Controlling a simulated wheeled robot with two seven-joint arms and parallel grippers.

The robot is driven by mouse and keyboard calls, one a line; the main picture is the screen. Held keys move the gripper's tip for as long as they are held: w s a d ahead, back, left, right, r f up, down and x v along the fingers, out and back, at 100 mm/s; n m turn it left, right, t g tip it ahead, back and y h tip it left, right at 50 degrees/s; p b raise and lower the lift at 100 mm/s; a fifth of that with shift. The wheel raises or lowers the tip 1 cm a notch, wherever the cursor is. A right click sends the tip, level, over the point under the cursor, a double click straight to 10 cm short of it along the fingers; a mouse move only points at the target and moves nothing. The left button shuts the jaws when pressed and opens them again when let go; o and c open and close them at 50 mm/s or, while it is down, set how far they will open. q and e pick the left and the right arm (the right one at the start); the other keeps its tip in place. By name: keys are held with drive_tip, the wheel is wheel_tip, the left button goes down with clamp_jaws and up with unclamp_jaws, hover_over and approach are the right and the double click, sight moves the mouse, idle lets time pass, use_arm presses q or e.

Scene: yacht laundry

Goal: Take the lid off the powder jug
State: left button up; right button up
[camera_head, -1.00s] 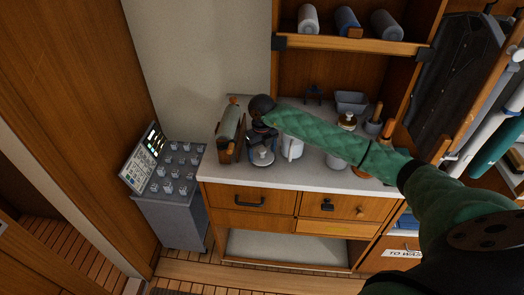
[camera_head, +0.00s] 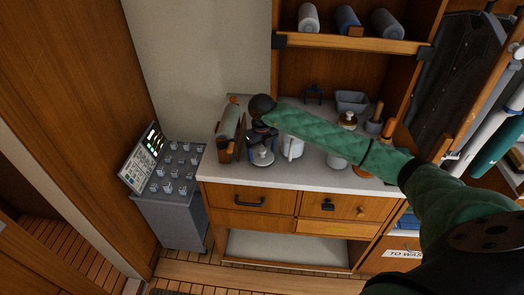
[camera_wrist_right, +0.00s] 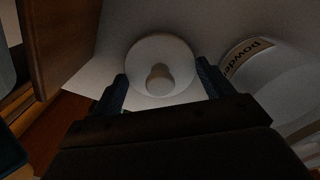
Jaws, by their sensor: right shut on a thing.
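The powder jug (camera_head: 292,147) stands on the worktop, white with a handle. In the right wrist view, the jug (camera_wrist_right: 275,85) is at the right with its "Powder" label partly showing. A round pale lid with a knob (camera_wrist_right: 160,68) is off the jug, to its left; it also shows in the head view (camera_head: 262,157). My right gripper (camera_head: 262,142) is over the lid, shut on it, with one finger on each side of the knob in the wrist view. The exact contact is dark and hard to see. My left gripper is out of view.
A grey control console (camera_head: 172,170) stands left of the cabinet. A shelf with rolls (camera_head: 347,20) is above.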

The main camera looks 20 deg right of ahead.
drive_tip(key=shift+f+b, duration=0.3)
drive_tip(key=shift+f, duration=0.15)
idle(0.5)
drive_tip(key=o, duration=0.8)
drive_tip(key=shift+r, duration=0.1)
drive_tip(key=shift+r, duration=1.4)
drive_tip(key=shift+o, duration=0.6)
drive_tip(key=shift+r, duration=0.15)
